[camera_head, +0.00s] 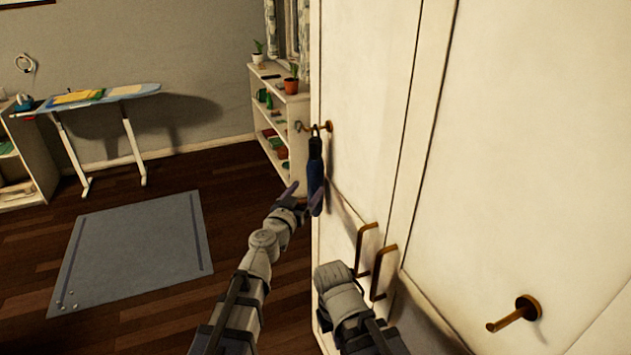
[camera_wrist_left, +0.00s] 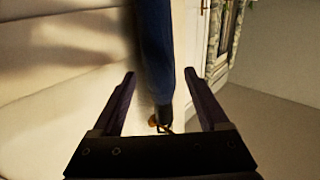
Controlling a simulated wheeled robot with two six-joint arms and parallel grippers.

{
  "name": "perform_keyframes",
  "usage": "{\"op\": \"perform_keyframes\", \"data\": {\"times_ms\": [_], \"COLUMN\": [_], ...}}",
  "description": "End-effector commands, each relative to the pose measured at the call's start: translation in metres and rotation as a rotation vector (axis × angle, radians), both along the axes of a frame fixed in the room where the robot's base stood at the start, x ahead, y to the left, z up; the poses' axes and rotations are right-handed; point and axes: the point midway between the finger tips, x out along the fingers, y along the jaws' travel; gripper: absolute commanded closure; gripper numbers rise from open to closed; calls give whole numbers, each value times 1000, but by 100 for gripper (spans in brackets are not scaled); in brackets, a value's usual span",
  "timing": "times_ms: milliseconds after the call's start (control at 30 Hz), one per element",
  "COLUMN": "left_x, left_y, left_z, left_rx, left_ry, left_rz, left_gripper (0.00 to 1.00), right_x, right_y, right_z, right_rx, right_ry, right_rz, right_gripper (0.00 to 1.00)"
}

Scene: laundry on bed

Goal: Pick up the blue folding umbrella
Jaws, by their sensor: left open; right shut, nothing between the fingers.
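The blue folding umbrella (camera_head: 316,172) hangs upright, with a black upper part, from a brass hook on the white wardrobe. My left gripper (camera_head: 304,195) is open at the umbrella's lower part. In the left wrist view, the blue umbrella (camera_wrist_left: 155,45) runs down the picture between the two open fingers (camera_wrist_left: 160,75). Its black end and a brass-coloured piece show near the gripper's palm. I cannot tell whether the fingers touch it. My right arm is low in front of the wardrobe in the head view, and its gripper fingers do not show.
The wardrobe (camera_head: 375,90) stands close on the right, with brass handles (camera_head: 367,245) and another brass hook (camera_head: 515,312). A shelf (camera_head: 295,105) with plants stands behind. An ironing board (camera_head: 135,92) and grey rug (camera_head: 140,245) are at the left. The floor between is clear.

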Motion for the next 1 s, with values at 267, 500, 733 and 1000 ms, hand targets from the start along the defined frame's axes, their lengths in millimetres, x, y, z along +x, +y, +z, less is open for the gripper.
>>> {"op": "perform_keyframes", "data": {"times_ms": [267,500,733,1000], "left_x": [24,48,46,46], "left_y": [-10,-21,-21,-21], "left_z": [3,3,3,3], "left_rx": [0,0,0,0], "left_ry": [0,1,1,1], "left_rz": [0,1,1,1], "left_gripper": [23,23,27,58], "right_x": [0,0,0,0], "right_y": [0,0,0,0], "right_z": [3,3,3,3], "right_rx": [0,0,0,0], "right_ry": [0,0,0,0], "right_rz": [0,0,0,0], "right_gripper": [100,100,100,100]}}
